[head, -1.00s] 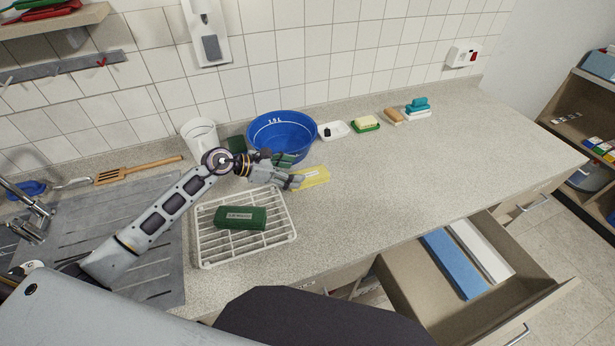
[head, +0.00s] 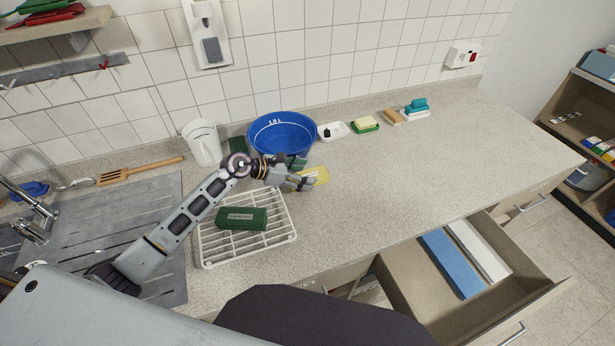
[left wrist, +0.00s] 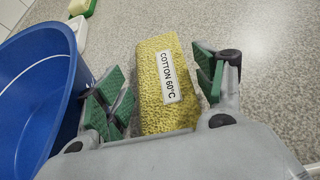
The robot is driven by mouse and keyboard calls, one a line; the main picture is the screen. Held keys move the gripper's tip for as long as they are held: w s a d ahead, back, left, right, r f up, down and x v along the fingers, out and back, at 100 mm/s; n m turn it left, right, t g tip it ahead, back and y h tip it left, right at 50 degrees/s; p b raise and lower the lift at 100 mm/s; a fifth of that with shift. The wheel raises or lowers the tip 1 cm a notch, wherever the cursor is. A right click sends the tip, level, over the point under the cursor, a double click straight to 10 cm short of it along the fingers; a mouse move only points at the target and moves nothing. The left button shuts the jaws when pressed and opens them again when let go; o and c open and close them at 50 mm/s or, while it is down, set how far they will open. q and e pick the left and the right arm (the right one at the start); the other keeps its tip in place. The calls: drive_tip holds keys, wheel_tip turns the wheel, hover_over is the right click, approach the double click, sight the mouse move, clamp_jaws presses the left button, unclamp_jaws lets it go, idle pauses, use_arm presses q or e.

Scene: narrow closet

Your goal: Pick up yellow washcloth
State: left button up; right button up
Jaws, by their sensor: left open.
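The yellow washcloth (head: 318,176) lies on the speckled counter, just in front of the blue basin. In the left wrist view the washcloth (left wrist: 163,84) shows a white label reading "COTTON 60°C". My left gripper (head: 302,175) is low over the washcloth and hides part of it in the head view. In the left wrist view the left gripper (left wrist: 160,95) is open, with its green-padded fingers on either side of the washcloth and gaps visible between. The near end of the washcloth is hidden by the gripper body. My right gripper is not seen.
The blue basin (head: 282,121) stands close to the left gripper. A white rack (head: 249,250) holds a green block (head: 241,218). Soap dishes (head: 366,124) and brushes stand along the wall. An open drawer (head: 400,282) juts out at the front right. The counter's right side is clear.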

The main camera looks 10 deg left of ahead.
sight(304, 175)
use_arm(q)
drive_tip(key=shift+d+f, duration=0.1)
drive_tip(key=shift+d, duration=0.05)
idle(0.4)
drive_tip(key=c, duration=0.8)
drive_tip(key=shift+r+b, duration=0.55)
drive_tip(key=shift+r, duration=4.45)
